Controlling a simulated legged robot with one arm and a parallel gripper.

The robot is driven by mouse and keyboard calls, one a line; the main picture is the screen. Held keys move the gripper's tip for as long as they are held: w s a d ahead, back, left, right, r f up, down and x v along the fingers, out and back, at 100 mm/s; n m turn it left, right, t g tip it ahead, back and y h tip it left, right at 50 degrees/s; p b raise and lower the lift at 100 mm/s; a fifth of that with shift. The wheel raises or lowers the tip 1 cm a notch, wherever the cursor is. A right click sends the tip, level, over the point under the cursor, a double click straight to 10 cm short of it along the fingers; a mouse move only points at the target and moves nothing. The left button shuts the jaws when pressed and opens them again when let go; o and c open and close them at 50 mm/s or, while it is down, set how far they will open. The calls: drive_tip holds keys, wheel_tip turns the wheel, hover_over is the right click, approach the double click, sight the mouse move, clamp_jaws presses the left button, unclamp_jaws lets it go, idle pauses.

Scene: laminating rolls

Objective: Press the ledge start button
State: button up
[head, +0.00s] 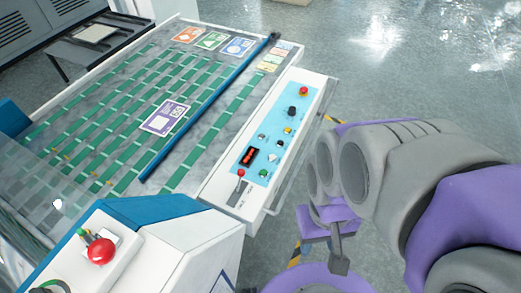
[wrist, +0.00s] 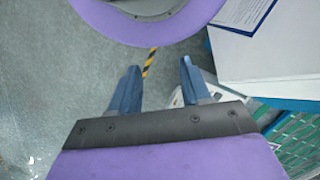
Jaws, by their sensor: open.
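A blue control panel (head: 277,135) runs along the white right-hand ledge (head: 225,183) of the machine in the head view. It carries a green button (head: 263,173) near its lower end, a white button (head: 272,159), a red-lit display (head: 250,155), black knobs and a red-and-yellow button (head: 303,91) at the top. A red-topped lever (head: 240,174) stands just below the panel. Which button is the start button I cannot read. My gripper (wrist: 158,80) is open and empty in the wrist view, with its two blue fingers apart. In the head view my arm is right of the panel, not touching it.
A white housing with a large red button (head: 100,251) and a small green one stands at the lower left. A clear guard edges the ledge's right side. The machine bed (head: 110,120) has green strips, a blue bar and cards. Open floor (head: 410,75) lies right.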

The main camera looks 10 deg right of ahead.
clamp_jaws()
idle(1.4)
